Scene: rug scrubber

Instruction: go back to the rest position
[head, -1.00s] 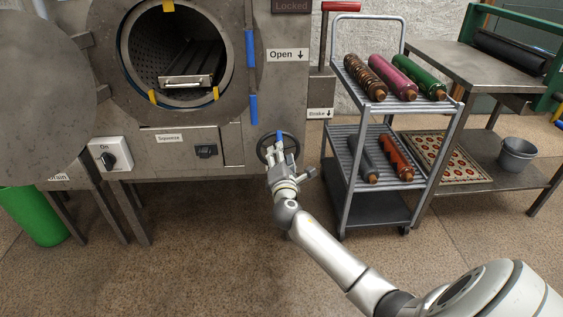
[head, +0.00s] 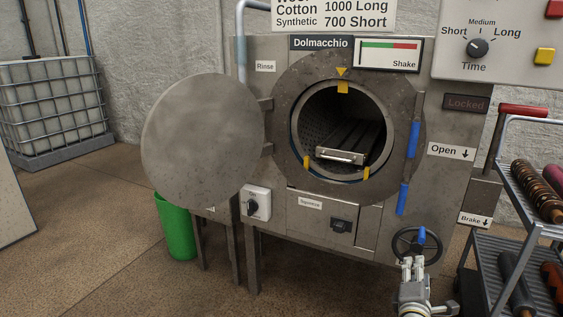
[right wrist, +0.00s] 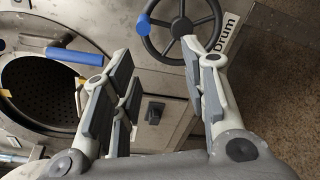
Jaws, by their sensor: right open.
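My right gripper (head: 413,268) is at the lower right of the head view, in front of the black handwheel (head: 394,243) on the machine. In the right wrist view, my right gripper (right wrist: 160,75) has its fingers spread wide with nothing between the pads. The handwheel (right wrist: 192,42) shows beyond the fingertips there, with its blue knob (right wrist: 143,24) at the upper left of the rim. Whether a fingertip touches the wheel I cannot tell. My left gripper is in neither view.
The machine's round door (head: 200,135) hangs open to the left, and its drum (head: 315,128) is open. A green bin (head: 176,228) stands below the door. A metal cart (head: 540,229) with rolls stands close on the right. The floor at the front left is clear.

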